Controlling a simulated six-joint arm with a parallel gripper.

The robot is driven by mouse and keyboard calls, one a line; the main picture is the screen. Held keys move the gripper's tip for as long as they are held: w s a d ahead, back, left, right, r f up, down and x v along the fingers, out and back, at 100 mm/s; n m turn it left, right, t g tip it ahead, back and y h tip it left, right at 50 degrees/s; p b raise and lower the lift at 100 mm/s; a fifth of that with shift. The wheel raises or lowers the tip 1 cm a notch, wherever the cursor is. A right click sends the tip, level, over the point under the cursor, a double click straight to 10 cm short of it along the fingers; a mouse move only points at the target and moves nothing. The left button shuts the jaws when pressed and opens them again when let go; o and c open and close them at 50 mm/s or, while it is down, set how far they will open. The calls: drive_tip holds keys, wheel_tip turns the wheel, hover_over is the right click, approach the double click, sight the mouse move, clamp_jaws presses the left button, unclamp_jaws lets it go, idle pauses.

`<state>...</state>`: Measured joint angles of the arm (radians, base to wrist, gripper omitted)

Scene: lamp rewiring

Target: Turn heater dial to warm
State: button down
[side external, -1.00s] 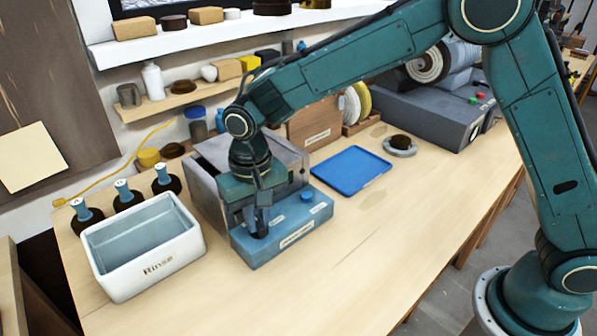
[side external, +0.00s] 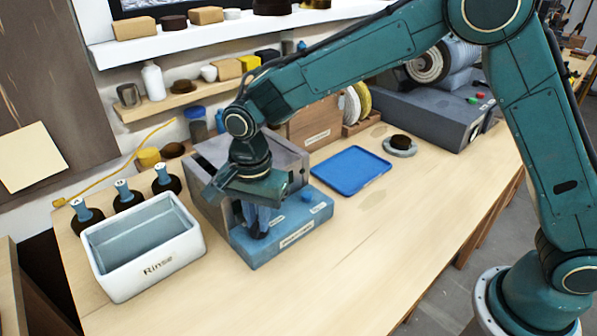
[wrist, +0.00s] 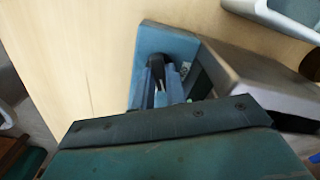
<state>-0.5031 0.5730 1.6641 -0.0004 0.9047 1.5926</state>
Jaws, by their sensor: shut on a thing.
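The heater is a grey metal box (side external: 205,187) with a blue control base (side external: 292,238) along its front, on the wooden bench. A dark dial (wrist: 158,64) sits near one end of the blue base. My gripper (side external: 257,233) points down over it, its fingers shut on the dial. In the wrist view my gripper (wrist: 158,82) also shows around the dark dial. The gripper body hides much of the dial, and I cannot read its pointer or marks. A small blue knob (side external: 307,197) is at the base's other end, near white labels.
A white "Rinse" tub (side external: 155,268) stands left of the heater, with several dark-based bottles (side external: 122,192) behind it. A blue tray (side external: 350,170) lies to the right. Shelves (side external: 178,100) hold items along the wall. The front of the bench is clear.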

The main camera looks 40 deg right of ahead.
drive_tip(key=m, duration=0.5)
drive_tip(key=shift+m, duration=0.4)
drive_tip(key=c, duration=1.4)
unclamp_jaws()
drive_tip(key=shift+c, duration=0.2)
drive_tip(key=shift+r, duration=0.1)
wheel_tip(320, 180, up, 12)
